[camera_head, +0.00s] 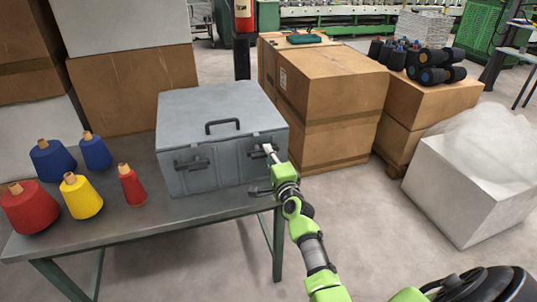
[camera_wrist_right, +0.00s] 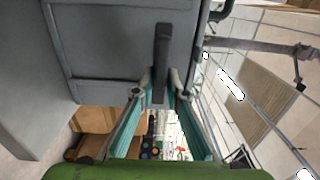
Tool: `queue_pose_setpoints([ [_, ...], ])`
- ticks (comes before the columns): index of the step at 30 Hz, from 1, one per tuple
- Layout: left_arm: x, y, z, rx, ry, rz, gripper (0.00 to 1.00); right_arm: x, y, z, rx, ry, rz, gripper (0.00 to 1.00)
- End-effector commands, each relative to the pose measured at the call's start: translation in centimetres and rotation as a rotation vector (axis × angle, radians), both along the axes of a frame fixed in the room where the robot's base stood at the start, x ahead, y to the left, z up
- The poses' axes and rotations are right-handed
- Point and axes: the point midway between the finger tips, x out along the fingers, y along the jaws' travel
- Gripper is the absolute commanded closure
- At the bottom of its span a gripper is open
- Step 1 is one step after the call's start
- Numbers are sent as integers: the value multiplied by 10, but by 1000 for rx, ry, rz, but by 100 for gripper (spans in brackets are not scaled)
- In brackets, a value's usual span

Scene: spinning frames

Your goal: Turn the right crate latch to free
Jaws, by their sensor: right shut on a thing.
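A grey lidded crate (camera_head: 222,107) stands on the table, with a dark handle on its lid and two dark latches on its front. The left latch (camera_head: 191,163) lies about level. The right latch (camera_head: 257,152) is partly hidden by my right gripper (camera_head: 269,150). In the right wrist view, the dark bar of the right latch (camera_wrist_right: 162,50) runs down between the fingertips of my right gripper (camera_wrist_right: 161,86), which are closed around its end. The crate's grey front (camera_wrist_right: 110,40) fills the upper left there. My left gripper is not in view.
Red, blue and yellow thread cones stand left of the crate on the grey table (camera_head: 140,226). Cardboard boxes (camera_head: 330,95) stand close right of the crate. A white box (camera_head: 465,190) with clear plastic wrap is farther right. Open floor lies in front.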

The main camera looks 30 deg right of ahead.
Motion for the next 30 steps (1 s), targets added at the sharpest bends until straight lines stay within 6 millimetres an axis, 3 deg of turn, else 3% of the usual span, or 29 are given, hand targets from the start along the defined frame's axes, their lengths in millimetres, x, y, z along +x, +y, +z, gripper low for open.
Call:
queue_pose_setpoints([
  [13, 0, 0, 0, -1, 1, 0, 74, 0, 0, -2, 14, 0, 0, 100],
  [14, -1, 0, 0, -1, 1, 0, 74, 0, 0, -2, 14, 0, 0, 79],
  [15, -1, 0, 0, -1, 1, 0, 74, 0, 0, -2, 13, 0, 0, 74],
  [25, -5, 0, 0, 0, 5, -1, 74, -1, 0, -1, 10, -1, 0, 74],
  [30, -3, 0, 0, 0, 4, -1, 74, -13, 4, -2, 11, -1, 0, 74],
])
